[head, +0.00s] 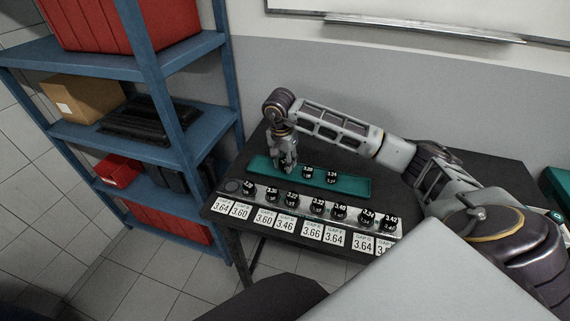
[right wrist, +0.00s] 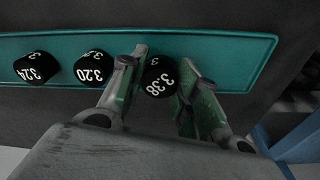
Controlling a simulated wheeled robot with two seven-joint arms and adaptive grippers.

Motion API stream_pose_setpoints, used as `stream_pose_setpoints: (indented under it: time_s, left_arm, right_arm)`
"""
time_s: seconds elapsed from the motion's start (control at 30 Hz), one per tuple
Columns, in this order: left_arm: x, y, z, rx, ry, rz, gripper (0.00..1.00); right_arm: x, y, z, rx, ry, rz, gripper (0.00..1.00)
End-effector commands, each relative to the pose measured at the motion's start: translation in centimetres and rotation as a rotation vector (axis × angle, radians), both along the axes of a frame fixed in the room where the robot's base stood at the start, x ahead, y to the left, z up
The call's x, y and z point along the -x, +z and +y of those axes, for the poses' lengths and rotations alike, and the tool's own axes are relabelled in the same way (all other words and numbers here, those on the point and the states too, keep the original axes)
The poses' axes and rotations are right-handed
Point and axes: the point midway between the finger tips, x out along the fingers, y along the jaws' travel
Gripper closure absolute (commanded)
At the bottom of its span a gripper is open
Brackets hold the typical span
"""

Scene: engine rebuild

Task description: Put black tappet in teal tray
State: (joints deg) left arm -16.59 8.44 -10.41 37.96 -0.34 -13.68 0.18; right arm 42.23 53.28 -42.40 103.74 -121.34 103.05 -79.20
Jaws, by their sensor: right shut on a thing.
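The long teal tray (head: 358,187) lies on the dark table. My right gripper (head: 286,166) is over the tray's left part, pointing down. In the right wrist view my right gripper (right wrist: 158,88) is shut on a black tappet (right wrist: 158,76) marked 3.38, seen against the tray (right wrist: 215,48). Whether this tappet touches the tray floor I cannot tell. Two other black tappets, marked 3.20 (head: 307,172) and 3.24 (head: 331,177), stand in the tray beside the gripper. My left gripper is not in view.
A grey rail (head: 232,186) with several black tappets (head: 317,206) runs in front of the tray. White number cards (head: 310,232) line the table's front edge. The tray's right part is empty. A blue shelf (head: 165,100) with boxes stands at the left; a wall is behind.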

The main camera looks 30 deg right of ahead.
Motion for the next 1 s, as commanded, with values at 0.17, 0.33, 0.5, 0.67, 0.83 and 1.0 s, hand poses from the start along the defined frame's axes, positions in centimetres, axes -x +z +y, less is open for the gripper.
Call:
stream_pose_setpoints:
  time_s: [0.17, 0.33, 0.5, 0.67, 0.83, 1.0]
  left_arm:
    - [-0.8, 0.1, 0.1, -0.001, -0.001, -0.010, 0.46]
    - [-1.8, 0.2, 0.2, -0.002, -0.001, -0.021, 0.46]
    - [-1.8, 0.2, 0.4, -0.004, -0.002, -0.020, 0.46]
    - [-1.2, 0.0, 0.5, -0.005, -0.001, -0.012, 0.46]
    - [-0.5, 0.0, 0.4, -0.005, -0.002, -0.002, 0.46]
    - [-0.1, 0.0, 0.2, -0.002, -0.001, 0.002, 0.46]
  right_arm:
    - [0.0, -1.2, 0.0, 0.000, 0.000, -0.001, 0.92]
    - [0.0, -1.3, 0.0, 0.001, 0.000, -0.001, 0.92]
    - [0.0, -1.3, 0.0, 0.001, 0.000, -0.001, 0.92]
    - [0.0, -1.5, 0.0, 0.000, -0.001, -0.001, 0.92]
    - [0.0, -1.5, 0.0, 0.001, -0.001, -0.001, 0.57]
    - [0.0, -1.5, 0.0, 0.001, -0.001, -0.001, 0.46]
